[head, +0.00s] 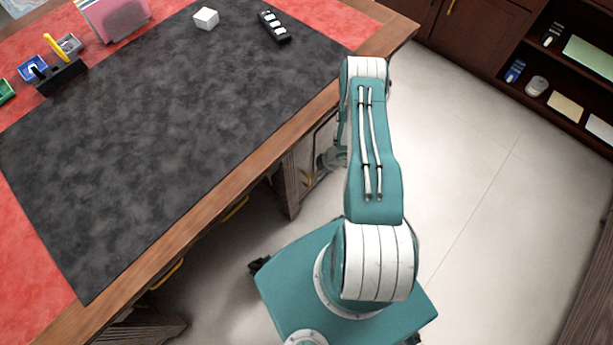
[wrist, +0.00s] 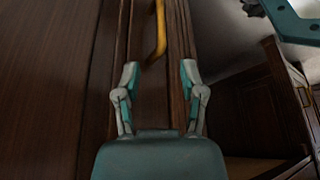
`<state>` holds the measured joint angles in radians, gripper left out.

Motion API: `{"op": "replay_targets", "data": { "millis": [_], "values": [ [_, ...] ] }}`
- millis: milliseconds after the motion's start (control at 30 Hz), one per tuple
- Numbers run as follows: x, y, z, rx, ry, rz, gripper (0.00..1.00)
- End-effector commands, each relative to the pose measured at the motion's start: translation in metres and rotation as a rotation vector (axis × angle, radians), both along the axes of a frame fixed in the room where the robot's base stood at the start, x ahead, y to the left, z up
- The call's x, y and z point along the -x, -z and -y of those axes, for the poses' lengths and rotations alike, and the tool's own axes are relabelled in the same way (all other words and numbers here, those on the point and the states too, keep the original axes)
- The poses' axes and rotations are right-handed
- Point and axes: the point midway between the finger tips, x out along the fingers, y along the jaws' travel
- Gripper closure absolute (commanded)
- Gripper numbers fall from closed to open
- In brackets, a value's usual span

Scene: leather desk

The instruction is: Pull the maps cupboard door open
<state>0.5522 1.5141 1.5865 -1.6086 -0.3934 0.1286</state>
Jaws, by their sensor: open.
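In the wrist view a dark wood panel with a vertical brass handle (wrist: 159,30) stands in front of me; no label is readable, so I cannot tell whether it is the maps cupboard door. My gripper (wrist: 159,78) is open and empty, its two fingers spread either side of the line of the handle. The handle's lower end is a little beyond the fingertips and does not appear touched. In the head view my arm reaches down beside the desk's right part, and its end is mostly hidden by the arm and desk edge.
The desk (head: 225,204) has a wooden rim and a dark mat (head: 170,130). A white cube (head: 205,18) and a black holder (head: 274,26) lie on the mat. Dark shelving (head: 520,75) stands at the top right. The pale floor (head: 480,180) right of my arm is clear.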

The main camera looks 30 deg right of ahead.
Motion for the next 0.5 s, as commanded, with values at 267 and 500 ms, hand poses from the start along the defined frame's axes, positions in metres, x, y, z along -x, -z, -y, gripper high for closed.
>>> {"op": "replay_targets", "data": {
  "millis": [267,500],
  "values": [
    [-0.009,0.042,-0.015,0.001,-0.002,-0.001,0.48],
    [-0.018,0.076,-0.026,0.001,-0.002,0.0,0.48]
  ]
}}
